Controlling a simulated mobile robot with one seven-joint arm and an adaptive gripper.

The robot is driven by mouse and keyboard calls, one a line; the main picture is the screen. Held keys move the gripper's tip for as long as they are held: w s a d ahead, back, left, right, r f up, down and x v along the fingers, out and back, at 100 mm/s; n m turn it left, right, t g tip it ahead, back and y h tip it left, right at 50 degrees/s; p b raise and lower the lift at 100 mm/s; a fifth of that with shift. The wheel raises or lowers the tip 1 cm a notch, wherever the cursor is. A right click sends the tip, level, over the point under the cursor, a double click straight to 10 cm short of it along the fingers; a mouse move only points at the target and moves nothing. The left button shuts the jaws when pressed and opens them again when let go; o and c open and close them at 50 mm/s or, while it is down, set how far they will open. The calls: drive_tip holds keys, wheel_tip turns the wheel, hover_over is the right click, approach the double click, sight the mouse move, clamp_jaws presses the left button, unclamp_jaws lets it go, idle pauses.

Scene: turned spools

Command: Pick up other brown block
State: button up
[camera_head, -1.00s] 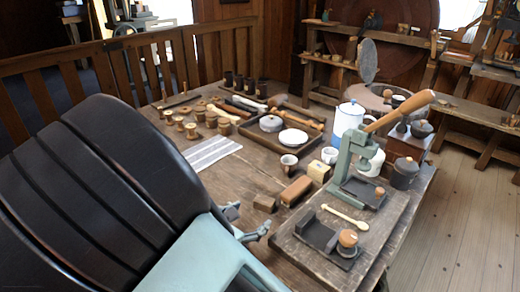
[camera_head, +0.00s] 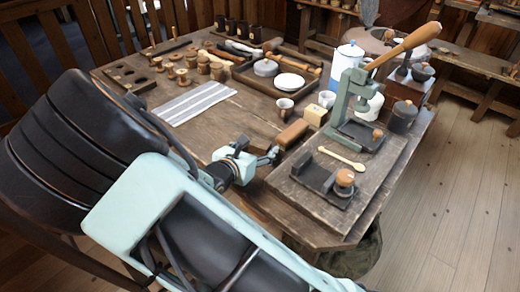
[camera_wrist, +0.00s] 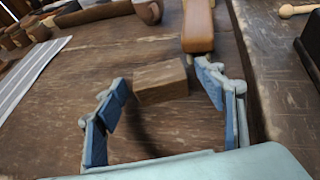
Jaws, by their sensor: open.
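A small brown block (camera_wrist: 160,80) lies on the table in the wrist view, a little ahead of and between the fingertips of my gripper (camera_wrist: 161,88). The gripper is open and empty, with blue pads on both sides. A longer, lighter brown block (camera_wrist: 198,26) lies beyond the right finger; in the head view this longer block (camera_head: 292,134) is just past my gripper (camera_head: 268,155). The small block is hidden behind the gripper in the head view.
A wooden board (camera_head: 300,200) with a green press (camera_head: 345,110) stands close on the right. A small cup (camera_head: 285,107) and a pale yellow block (camera_head: 315,115) are beyond. A striped cloth (camera_head: 195,102) lies left. Table between cloth and gripper is clear.

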drive_tip(key=shift+w+d+f, duration=0.1)
drive_tip(key=shift+w+d, duration=0.05)
drive_tip(key=shift+w, duration=0.1)
drive_tip(key=shift+c, duration=0.7)
drive_tip(key=c, duration=1)
drive_tip(key=shift+o, duration=0.2)
